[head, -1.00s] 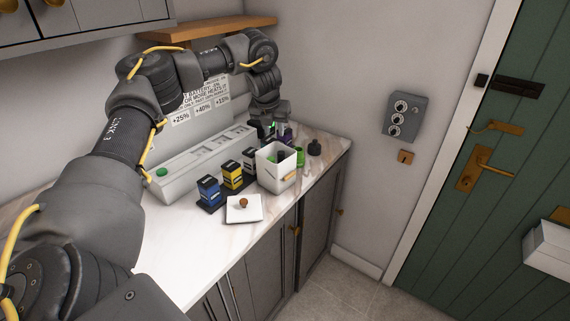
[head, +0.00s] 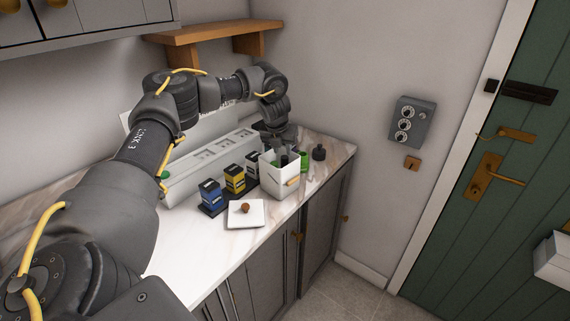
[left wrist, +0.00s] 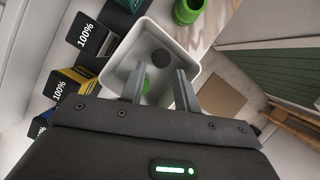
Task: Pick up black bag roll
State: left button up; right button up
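A black round thing, which looks like the black bag roll (left wrist: 160,58), is inside the white open bin (left wrist: 113,70) in the left wrist view. A green round thing (left wrist: 146,87) lies beside it in the bin. My left gripper (left wrist: 160,71) is open and empty, its two fingers over the bin's mouth with the black roll just beyond and between the tips. In the head view the left gripper (head: 281,141) is right above the bin (head: 280,180), and the arm and bin walls hide most of what is inside. My right gripper is not in view.
Blue (head: 211,194) and yellow (head: 234,178) boxes stand left of the bin. A white lid with a brown knob (head: 245,209) lies in front. A shelf (head: 210,32) hangs behind.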

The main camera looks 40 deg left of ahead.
aim_at(284, 157)
pick_arm(q)
jog(key=shift+f+p, duration=0.15)
jog(key=shift+p, duration=0.2)
jog(key=p+x, duration=0.2)
jog(key=x, duration=0.1)
jog(key=shift+w+f, duration=0.3)
jog(key=shift+w+a+f, duration=0.15)
jog(key=shift+w+f, duration=0.1)
jog(key=shift+f, duration=0.25)
jog(key=shift+s+r, duration=0.1)
jog(key=shift+s, duration=0.05)
jog(key=c, duration=0.6)
